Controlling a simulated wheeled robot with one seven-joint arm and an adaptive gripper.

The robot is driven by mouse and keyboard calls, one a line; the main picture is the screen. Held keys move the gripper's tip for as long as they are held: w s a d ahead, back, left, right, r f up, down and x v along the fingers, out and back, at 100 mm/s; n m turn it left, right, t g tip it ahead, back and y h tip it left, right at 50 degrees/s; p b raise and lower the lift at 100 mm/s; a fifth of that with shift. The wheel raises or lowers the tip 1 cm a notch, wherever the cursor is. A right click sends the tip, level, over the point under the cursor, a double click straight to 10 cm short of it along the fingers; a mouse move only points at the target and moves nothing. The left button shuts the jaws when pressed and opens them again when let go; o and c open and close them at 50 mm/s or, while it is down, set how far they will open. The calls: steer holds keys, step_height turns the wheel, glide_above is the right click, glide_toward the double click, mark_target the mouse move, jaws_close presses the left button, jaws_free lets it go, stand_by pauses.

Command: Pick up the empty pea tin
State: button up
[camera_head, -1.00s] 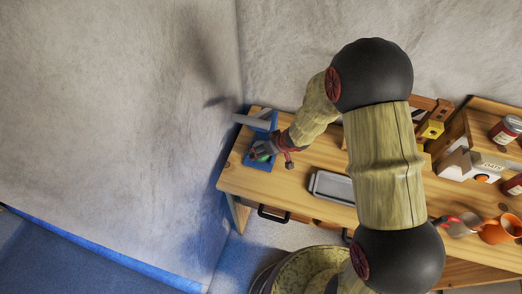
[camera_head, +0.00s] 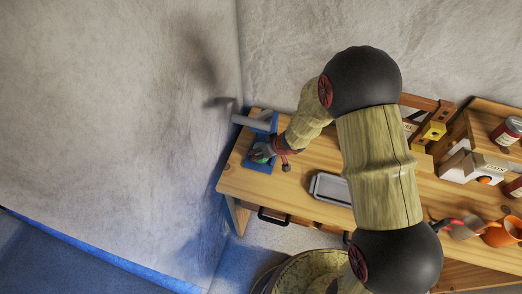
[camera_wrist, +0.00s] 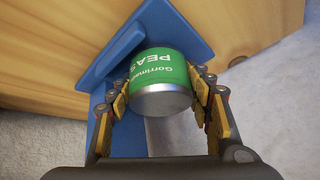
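The pea tin (camera_wrist: 160,75) has a green label reading PEAS and a bare silver end facing the wrist camera. The tin's far end is hidden.
The blue device with its grey lever (camera_head: 250,122) stands at the left end of the wooden bench (camera_head: 290,187), near the wall. A grey tray (camera_head: 331,188) lies to the right. An orange mug (camera_head: 503,232), a white box (camera_head: 470,166) and red-labelled tins are farther right.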

steer(key=c, duration=0.6)
steer(key=shift+c, duration=0.2)
steer(key=shift+r+p, duration=0.3)
steer(key=shift+p, duration=0.3)
